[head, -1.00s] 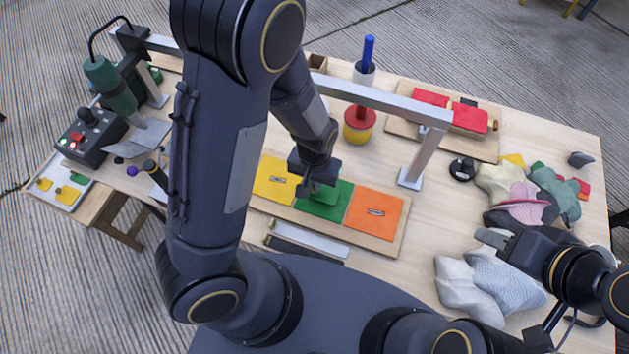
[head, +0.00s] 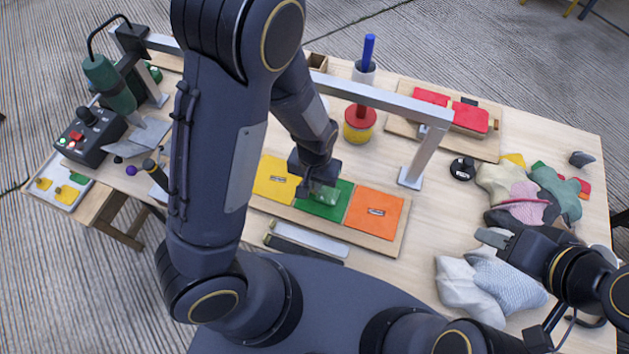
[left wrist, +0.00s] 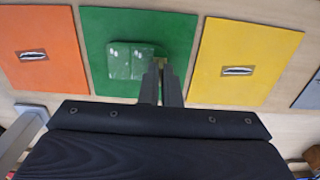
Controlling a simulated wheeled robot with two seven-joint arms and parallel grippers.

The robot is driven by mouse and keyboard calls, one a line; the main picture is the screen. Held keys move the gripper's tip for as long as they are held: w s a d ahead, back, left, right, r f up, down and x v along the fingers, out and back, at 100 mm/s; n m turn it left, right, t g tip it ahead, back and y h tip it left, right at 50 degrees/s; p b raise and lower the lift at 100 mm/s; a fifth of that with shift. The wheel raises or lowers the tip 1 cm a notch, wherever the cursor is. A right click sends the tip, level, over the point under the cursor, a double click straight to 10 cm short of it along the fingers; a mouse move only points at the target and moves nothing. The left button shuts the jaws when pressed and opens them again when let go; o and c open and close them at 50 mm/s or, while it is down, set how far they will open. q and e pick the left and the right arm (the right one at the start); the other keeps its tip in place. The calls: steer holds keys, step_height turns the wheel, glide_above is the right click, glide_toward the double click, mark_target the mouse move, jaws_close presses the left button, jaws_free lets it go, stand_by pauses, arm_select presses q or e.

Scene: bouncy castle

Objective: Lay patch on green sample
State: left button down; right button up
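The green sample (head: 318,212) lies between the yellow sample (head: 275,180) and the orange sample (head: 374,212) on a wooden board. A glossy, see-through green patch (left wrist: 128,60) is over the green sample (left wrist: 185,30) in the left wrist view; it also shows in the head view (head: 328,194). My left gripper (left wrist: 161,68) has its fingers close together at the patch's edge, seemingly pinching a small tab. I cannot tell whether the patch lies fully flat. My right gripper (head: 492,238) hangs above the table's right side; its finger gap is hidden.
A metal rail (head: 380,97) on posts crosses the table behind the board. Grey strips (head: 305,240) lie in front of it. Fabric pieces (head: 525,195) and grey-white pads (head: 490,285) crowd the right. A red-lidded pot (head: 359,128) stands behind.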

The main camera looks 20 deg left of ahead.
arm_select(q)
steer(key=shift+f, duration=0.1)
stand_by(0.3)
steer(key=c, duration=0.9)
jaws_free()
steer(key=shift+r+p, duration=3.55)
steer(key=shift+r, duration=0.55)
steer(key=shift+f, duration=0.1)
